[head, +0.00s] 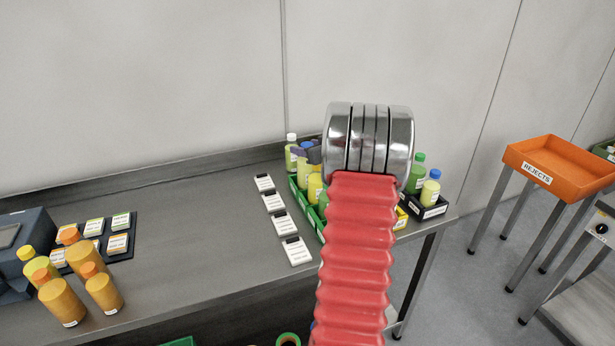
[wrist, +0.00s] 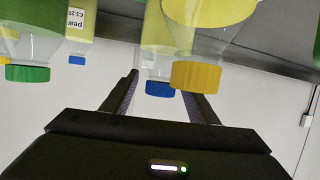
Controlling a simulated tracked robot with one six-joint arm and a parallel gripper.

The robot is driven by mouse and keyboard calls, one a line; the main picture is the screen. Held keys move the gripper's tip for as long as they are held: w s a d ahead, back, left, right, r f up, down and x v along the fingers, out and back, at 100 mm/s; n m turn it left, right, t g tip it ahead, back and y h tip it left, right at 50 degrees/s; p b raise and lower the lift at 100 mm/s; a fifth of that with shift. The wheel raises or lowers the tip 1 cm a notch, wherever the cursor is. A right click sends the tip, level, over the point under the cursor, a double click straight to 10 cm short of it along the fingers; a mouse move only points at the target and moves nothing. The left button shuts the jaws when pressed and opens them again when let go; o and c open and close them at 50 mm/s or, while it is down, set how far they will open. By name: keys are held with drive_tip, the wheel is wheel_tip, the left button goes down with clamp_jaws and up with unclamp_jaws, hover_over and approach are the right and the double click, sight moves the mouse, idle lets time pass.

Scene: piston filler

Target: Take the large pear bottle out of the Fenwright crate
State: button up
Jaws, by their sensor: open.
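My gripper (head: 306,153) is open over the crates at the table's right end; its body is mostly hidden behind my arm. In the wrist view, which looks upside down, the open fingers (wrist: 160,84) have a blue-capped bottle (wrist: 158,88) between them in the picture; I cannot tell whether they touch it. A yellow-capped bottle (wrist: 195,76) overlaps the right finger. A bottle labelled pear (wrist: 80,20), with a blue cap, stands farther left. A green crate (head: 318,226) holds several bottles. No crate label reading Fenwright is legible.
A black crate (head: 433,212) with green- and blue-capped bottles stands right of my arm. White cards (head: 282,222) line the table left of the green crate. Orange-capped bottles (head: 63,301) stand at far left. An orange REJECTS tray (head: 537,173) stands right.

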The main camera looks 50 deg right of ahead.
drive_tip(key=x, duration=0.3)
drive_tip(key=shift+w+d, duration=0.1)
drive_tip(key=shift+w, duration=0.15)
drive_tip(key=shift+c, duration=0.5)
clamp_jaws()
idle(0.6)
